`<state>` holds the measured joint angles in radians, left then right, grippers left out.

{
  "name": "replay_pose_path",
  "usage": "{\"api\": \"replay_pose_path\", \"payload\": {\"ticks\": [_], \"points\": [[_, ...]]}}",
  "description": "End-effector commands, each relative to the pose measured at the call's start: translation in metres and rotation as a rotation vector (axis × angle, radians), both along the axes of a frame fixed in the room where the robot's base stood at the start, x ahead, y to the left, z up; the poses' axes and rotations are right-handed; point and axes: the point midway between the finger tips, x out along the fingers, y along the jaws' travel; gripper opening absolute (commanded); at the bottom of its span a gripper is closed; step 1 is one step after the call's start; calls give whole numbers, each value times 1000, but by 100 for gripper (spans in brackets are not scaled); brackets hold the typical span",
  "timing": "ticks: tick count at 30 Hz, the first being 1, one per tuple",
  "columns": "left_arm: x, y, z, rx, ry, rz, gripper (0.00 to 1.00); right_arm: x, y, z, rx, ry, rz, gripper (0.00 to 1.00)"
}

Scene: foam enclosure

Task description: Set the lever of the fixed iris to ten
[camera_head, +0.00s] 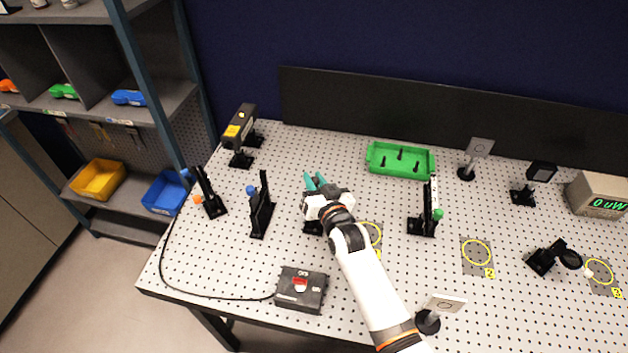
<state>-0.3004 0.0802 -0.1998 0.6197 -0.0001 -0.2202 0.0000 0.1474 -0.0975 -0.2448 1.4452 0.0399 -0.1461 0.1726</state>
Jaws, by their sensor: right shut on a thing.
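My right gripper (315,181), with teal fingertips, reaches in from the lower right over the left-middle part of the perforated table. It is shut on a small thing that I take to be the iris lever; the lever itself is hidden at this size. A black mount base (312,228) shows just below the gripper. It seems to carry the fixed iris, whose body is covered by my gripper and wrist. The lever's scale and setting cannot be read. My left gripper is not in view.
Black mounts with blue knobs (262,207) (209,193) stand left of the gripper. A mount with a green knob (425,222) stands right. A green tray (383,170) lies behind. A control box (300,290) with a red switch sits in front. A power meter (598,194) stands far right.

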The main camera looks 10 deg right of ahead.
Motion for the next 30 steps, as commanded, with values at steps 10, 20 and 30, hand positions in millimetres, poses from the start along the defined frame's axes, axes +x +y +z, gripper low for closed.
{"api": "replay_pose_path", "payload": {"ticks": [10,20,30], "points": [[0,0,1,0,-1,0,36,2,-1,0,9,21,-1,0],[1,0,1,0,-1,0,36,2,-1,1,8,20,-1,42],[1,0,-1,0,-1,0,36,-2,-2,0,7,20,-1,42]]}}
